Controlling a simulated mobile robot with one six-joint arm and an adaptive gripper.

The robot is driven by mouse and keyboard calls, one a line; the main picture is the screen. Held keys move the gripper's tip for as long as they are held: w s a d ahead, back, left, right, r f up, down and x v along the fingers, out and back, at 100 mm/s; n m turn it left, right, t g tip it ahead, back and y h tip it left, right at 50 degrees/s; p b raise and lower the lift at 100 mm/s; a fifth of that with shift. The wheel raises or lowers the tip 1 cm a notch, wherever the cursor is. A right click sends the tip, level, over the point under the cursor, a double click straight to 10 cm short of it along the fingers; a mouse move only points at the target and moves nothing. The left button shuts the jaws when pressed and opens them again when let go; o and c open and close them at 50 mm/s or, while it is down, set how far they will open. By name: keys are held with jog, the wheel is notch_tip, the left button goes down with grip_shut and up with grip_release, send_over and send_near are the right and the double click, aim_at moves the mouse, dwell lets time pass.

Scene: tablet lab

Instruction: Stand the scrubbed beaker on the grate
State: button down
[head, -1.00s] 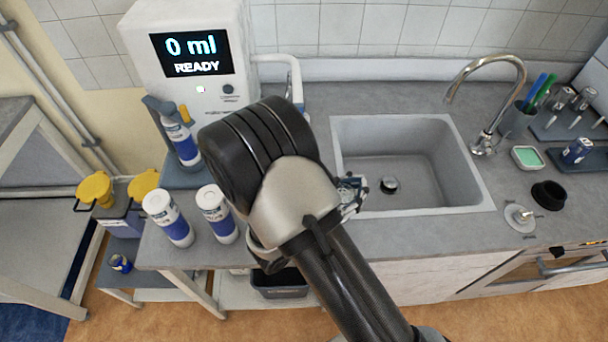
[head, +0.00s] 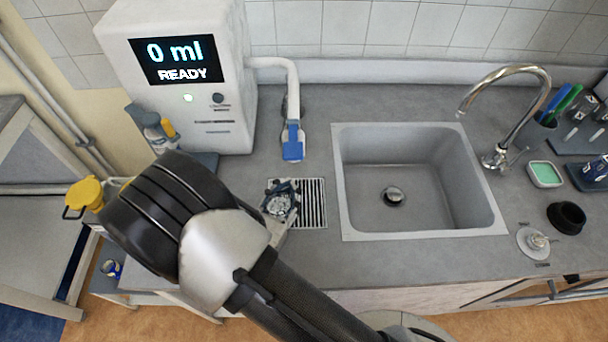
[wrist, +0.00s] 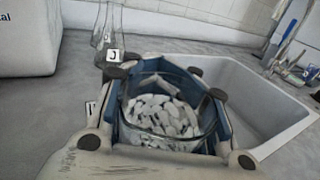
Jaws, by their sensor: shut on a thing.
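The beaker (wrist: 160,112) is clear glass with whitish flecks showing through it. It sits between the blue-lined fingers of my gripper (head: 281,203), which is shut on it. In the head view the beaker (head: 278,207) is small and partly covered by the fingers. The grate (head: 313,210) is a slotted metal panel in the counter, left of the sink. My gripper and the beaker overlap the left part of the grate in the head view. I cannot tell whether the beaker touches it.
A white dispenser (head: 225,120) reading "0 ml READY" stands behind, its blue-tipped spout (head: 292,142) hanging just beyond the grate. The sink (head: 415,190) with its tap (head: 510,110) is to the right. Counter between grate and sink is narrow but clear.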

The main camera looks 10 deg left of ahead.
jog(key=shift+w+d+f+b, duration=0.35)
jog(key=shift+w+f, duration=0.2)
jog(key=shift+w, duration=0.8)
jog(key=shift+w+d+f+b, duration=0.25)
jog(key=shift+w+f+b, duration=0.25)
jog(key=shift+w, duration=0.9)
jog(key=shift+w+d+f+b, duration=0.3)
jog(key=shift+w+f, duration=0.35)
jog(key=shift+w, duration=0.7)
jog(key=shift+f, duration=0.1)
jog(key=shift+f, duration=0.15)
jog(key=c, duration=1)
grip_release()
